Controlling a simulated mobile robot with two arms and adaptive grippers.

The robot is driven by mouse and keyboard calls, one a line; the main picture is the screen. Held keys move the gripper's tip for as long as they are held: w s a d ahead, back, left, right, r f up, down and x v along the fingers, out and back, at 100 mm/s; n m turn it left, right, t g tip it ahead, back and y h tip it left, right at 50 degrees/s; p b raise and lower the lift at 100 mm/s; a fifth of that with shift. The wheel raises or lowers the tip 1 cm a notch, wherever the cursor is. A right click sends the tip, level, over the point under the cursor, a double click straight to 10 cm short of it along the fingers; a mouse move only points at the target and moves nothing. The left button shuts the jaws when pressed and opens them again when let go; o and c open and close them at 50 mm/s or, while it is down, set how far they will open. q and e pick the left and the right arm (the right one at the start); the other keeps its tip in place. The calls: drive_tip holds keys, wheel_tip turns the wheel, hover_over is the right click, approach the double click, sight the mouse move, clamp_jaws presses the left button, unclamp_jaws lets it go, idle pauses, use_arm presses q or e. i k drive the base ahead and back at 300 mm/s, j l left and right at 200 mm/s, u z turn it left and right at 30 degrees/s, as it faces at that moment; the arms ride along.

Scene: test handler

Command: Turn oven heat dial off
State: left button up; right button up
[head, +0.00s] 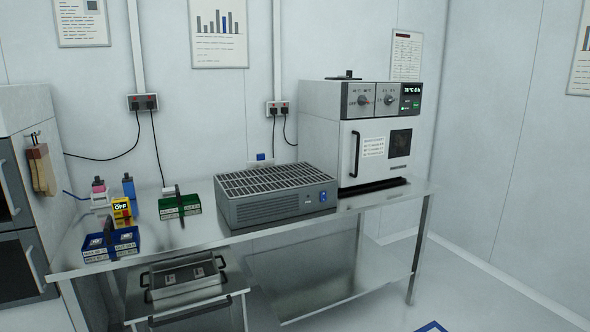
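The oven (340,140) is a white box with a grey top panel, standing at the right end of the steel bench. Two round dials sit on its top panel: a left dial (363,100) and a right dial (388,99). Which one is the heat dial, and where each points, is too small to tell. A lit display (410,90) is right of the dials. The oven door is shut, with a dark vertical handle (355,154) and a small dark window (400,143). Neither of my grippers shows in the head view.
A grey vented unit (275,210) stands left of the oven on the bench (350,208). Blue bins (110,246), a green bin (180,210) and small bottles are farther left. A cart with a tray (187,283) is below. Floor at the right (490,295) is mostly clear.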

sight(363, 101)
drive_tip(key=i+j+z, duration=0.8)
drive_tip(key=i, duration=0.2)
